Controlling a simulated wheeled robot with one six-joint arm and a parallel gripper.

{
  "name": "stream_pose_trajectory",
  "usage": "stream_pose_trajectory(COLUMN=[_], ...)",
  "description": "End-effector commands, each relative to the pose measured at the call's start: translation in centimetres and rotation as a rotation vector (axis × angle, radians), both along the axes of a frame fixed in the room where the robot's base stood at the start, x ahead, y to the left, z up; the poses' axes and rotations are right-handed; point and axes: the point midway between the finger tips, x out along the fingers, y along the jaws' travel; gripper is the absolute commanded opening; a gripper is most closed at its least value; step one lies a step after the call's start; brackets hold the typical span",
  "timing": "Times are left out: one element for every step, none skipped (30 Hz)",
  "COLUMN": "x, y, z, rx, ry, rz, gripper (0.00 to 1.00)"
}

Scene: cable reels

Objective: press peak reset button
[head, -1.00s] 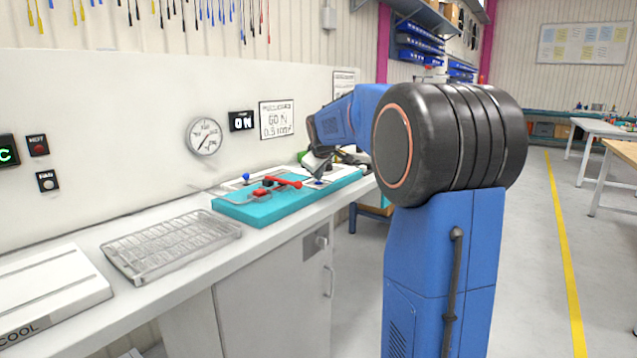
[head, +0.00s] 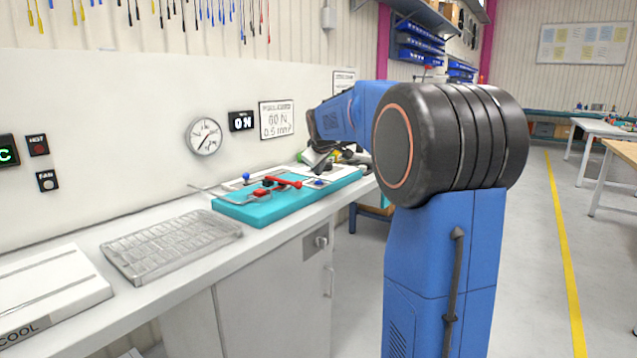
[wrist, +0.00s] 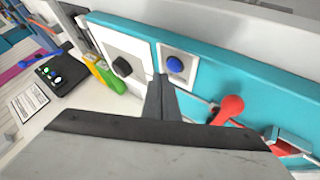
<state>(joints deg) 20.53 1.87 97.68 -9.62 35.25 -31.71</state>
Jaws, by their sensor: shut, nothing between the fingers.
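The blue round button (wrist: 175,65) sits on a small white plate on the teal base in the wrist view. It also shows in the head view (head: 318,183), at the right end of the base. My gripper (wrist: 161,80) is shut and empty. Its fingertips are at the lower left edge of the button's plate in the wrist view, beside the button and not covering it. Their height above the plate is hard to tell. In the head view my gripper (head: 321,170) is small and dark, just above the button.
A red-handled lever (head: 284,182) lies left of the button; its red knob (wrist: 231,107) is near my fingers. A black knob (wrist: 122,67) sits on the neighbouring white plate. Green and yellow items (wrist: 104,73) stand beyond. A gauge (head: 204,137) and a display (head: 241,121) are on the wall.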

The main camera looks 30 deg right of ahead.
Motion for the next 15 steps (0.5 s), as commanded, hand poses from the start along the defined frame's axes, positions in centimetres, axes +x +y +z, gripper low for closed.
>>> stream_pose_trajectory(x=[0.0,0.0,0.0,0.0,0.0,0.0,0.0,0.0,0.0,0.0,0.0,0.0,0.0,0.0,0.0], y=[0.0,0.0,0.0,0.0,0.0,0.0,0.0,0.0,0.0,0.0,0.0,0.0,0.0,0.0,0.0], z=[0.0,0.0,0.0,0.0,0.0,0.0,0.0,0.1,0.2,0.4,0.6,0.9,1.1,1.4,1.7], rx=[0.0,0.0,0.0,0.0,0.0,0.0,0.0,0.0,-0.001,-0.001,-0.001,-0.001,-0.001,-0.001,-0.001], ry=[0.0,0.0,0.0,0.0,0.0,0.0,0.0,0.0,-0.001,-0.001,-0.001,-0.001,0.0,0.0,-0.001], rz=[0.0,0.0,0.0,0.0,0.0,0.0,0.0,0.0,0.0,0.0,0.0,0.0,-0.001,-0.001,0.0], gripper=[0.0,0.0,0.0,0.0,0.0,0.0,0.0,0.0,0.0,0.0,0.0,0.0,0.0,0.0,0.0])
